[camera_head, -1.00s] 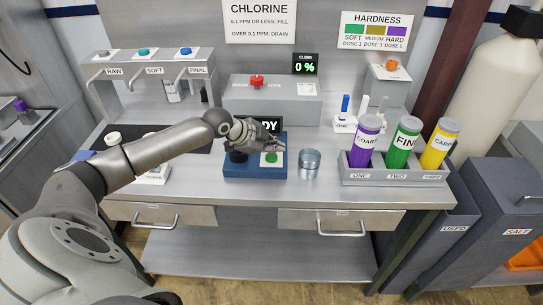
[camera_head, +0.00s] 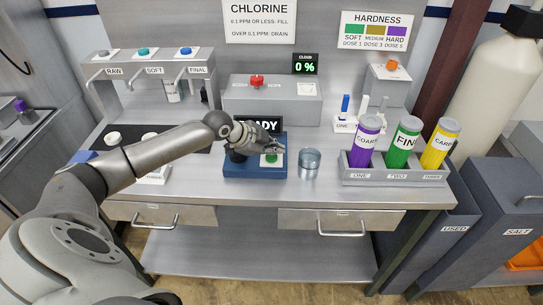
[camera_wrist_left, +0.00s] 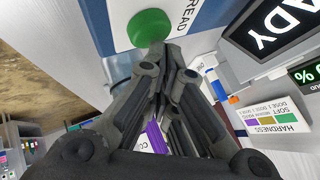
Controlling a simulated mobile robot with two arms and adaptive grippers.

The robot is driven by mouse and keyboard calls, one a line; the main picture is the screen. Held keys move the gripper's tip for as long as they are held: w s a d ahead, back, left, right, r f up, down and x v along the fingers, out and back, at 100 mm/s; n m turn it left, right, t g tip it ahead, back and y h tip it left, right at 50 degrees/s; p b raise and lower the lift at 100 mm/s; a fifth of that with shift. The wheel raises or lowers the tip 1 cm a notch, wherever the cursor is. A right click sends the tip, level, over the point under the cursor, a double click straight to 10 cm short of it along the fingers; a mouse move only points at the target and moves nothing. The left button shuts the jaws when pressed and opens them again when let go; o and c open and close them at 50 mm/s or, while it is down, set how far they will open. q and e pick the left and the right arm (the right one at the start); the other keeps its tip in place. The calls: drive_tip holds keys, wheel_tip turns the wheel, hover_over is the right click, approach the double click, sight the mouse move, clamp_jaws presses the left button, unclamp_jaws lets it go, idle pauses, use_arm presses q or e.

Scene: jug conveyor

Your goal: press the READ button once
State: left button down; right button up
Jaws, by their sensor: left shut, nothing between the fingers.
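The READ button is a round green cap (camera_head: 271,158) on a white plate of the blue box (camera_head: 240,171) at the bench's middle. The wrist view shows the green cap (camera_wrist_left: 151,28) with the word READ beside it. My left gripper (camera_head: 277,147) is shut and empty, its tips just above the cap. In the wrist view the left fingertips (camera_wrist_left: 165,66) overlap the cap's near edge; I cannot tell if they touch it. A dark display reading "...ADY" (camera_head: 270,124) stands behind, partly hidden by my gripper. My right gripper is not in view.
A clear glass jar (camera_head: 309,164) stands just right of the blue box. A dark knob (camera_head: 237,155) is left of the button. A tray (camera_head: 395,178) with three coloured bottles is farther right. A grey box with a red button (camera_head: 257,81) stands behind.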

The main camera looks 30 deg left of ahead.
sight(273, 158)
use_arm(q)
drive_tip(key=shift+f, duration=0.5)
drive_tip(key=shift+r, duration=0.1)
idle(0.5)
drive_tip(key=shift+r+p, duration=0.55)
drive_tip(key=shift+r, duration=0.25)
wheel_tip(273, 158, up, 5)
drive_tip(key=p, duration=0.4)
drive_tip(key=shift+r, duration=0.1)
idle(0.5)
